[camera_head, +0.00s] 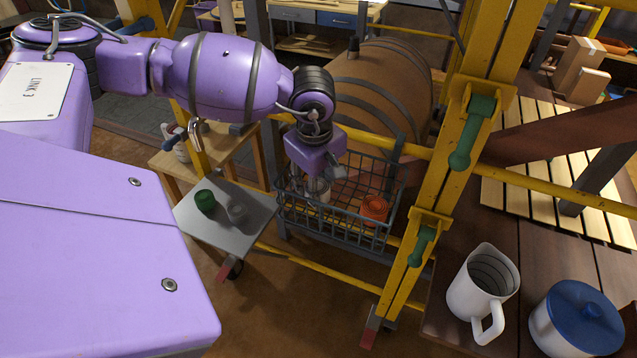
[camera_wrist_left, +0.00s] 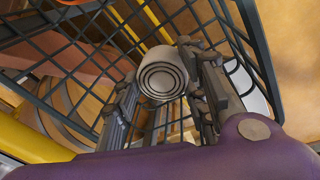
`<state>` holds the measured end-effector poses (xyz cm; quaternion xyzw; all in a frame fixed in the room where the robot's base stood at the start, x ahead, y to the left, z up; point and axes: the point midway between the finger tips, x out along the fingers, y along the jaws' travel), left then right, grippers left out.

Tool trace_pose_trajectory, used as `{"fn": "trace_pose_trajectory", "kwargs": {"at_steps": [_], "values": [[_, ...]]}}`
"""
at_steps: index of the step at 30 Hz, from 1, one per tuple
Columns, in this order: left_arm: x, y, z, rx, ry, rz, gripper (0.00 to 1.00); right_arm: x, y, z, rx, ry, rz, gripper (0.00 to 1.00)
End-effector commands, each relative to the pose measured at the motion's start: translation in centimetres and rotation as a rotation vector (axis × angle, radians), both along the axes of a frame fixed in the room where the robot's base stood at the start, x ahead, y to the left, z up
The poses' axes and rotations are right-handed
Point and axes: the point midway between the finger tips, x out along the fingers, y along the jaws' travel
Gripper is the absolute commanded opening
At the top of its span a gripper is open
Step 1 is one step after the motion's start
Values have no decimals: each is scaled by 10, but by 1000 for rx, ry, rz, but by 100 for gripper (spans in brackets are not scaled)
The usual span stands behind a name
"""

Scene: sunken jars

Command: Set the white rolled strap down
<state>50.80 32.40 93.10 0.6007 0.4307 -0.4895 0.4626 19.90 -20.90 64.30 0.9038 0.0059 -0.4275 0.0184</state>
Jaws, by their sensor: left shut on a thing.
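The white rolled strap (camera_wrist_left: 163,76) shows its coiled end between the two fingers of my left gripper (camera_wrist_left: 165,98) in the left wrist view. The fingers are shut on its sides. In the head view my left gripper (camera_head: 318,181) points down into a dark wire basket (camera_head: 335,236), and the pale strap (camera_head: 319,192) shows low between the fingers, inside the basket's left part. The basket's mesh and the gripper partly hide it. I cannot tell whether the strap touches the basket floor. My right gripper is not in view.
An orange roll (camera_head: 375,208) sits in the basket's right part. A grey shelf (camera_head: 222,231) to the left holds a green roll (camera_head: 205,201) and a grey roll (camera_head: 237,212). Yellow posts (camera_head: 437,165) stand right of the basket. A white jug (camera_head: 475,283) stands at lower right.

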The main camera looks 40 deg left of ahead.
Motion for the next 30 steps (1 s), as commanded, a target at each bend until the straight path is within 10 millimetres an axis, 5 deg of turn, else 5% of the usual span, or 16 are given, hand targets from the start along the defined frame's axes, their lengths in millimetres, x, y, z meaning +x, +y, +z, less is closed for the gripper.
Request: {"fn": "trace_pose_trajectory", "kwargs": {"at_steps": [10,11,15,24,30], "values": [[0,0,-4,1,-1,0,10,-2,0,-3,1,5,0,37],[0,0,-5,1,-1,0,41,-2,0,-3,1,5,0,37],[1,0,-4,1,-2,0,59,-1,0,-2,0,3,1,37],[1,0,-3,1,-2,0,59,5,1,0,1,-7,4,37],[-1,-1,16,1,-4,-1,59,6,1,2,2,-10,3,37]]}}
